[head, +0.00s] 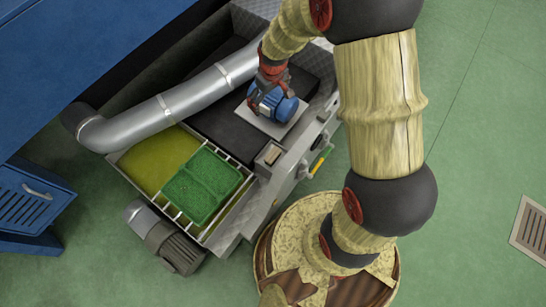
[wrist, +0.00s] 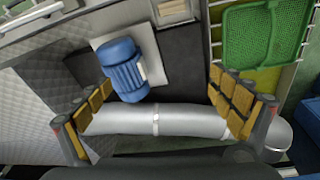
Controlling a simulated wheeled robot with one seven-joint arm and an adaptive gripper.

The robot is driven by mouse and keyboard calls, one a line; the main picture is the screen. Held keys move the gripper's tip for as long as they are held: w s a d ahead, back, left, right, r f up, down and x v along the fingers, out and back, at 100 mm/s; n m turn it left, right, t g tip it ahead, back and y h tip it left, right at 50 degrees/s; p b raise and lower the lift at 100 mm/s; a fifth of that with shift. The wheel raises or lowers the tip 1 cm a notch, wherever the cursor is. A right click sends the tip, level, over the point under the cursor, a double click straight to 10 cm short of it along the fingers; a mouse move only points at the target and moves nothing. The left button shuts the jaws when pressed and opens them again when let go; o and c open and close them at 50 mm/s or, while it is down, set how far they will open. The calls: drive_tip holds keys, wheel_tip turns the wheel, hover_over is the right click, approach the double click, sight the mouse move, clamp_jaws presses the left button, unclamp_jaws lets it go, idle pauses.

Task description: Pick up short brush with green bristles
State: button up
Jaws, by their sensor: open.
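I cannot clearly make out a short brush with green bristles in either view. A small yellow-and-green stick-like thing (head: 320,160) shows at the machine's right side in the head view; it is too small to tell what it is. My gripper (head: 268,82) is over the machine, close to a blue motor (head: 275,104) on a pale plate. In the wrist view my gripper (wrist: 163,112) has its fingers wide apart with nothing held. The blue motor (wrist: 123,72) and a silver duct (wrist: 155,121) appear beyond and between the fingers.
Green mesh trays (head: 203,184) sit in the machine's open basin. A small pale block (head: 271,154) stands between the basin and the motor. The silver duct (head: 175,100) crosses the machine. A blue cabinet (head: 35,205) stands at left.

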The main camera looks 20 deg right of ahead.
wheel_tip(320, 180, down, 14)
drive_tip(key=n+g, duration=0.1)
drive_tip(key=n+g+b, duration=0.1)
drive_tip(key=n, duration=0.1)
hover_over(273, 154)
drive_tip(key=f, duration=1.7)
drive_tip(key=shift+s+d+f, duration=0.15)
drive_tip(key=shift+s+f, duration=0.1)
drive_tip(key=shift+f, duration=0.05)
drive_tip(key=f+b, duration=0.2)
drive_tip(key=f, duration=0.1)
drive_tip(key=f+b, duration=0.2)
drive_tip(key=f, duration=0.2)
drive_tip(key=shift+w+a+f, duration=0.15)
drive_tip(key=shift+a, duration=0.05)
drive_tip(key=shift+c, duration=1.2)
drive_tip(key=c, duration=1.1)
drive_tip(key=shift+c, duration=0.5)
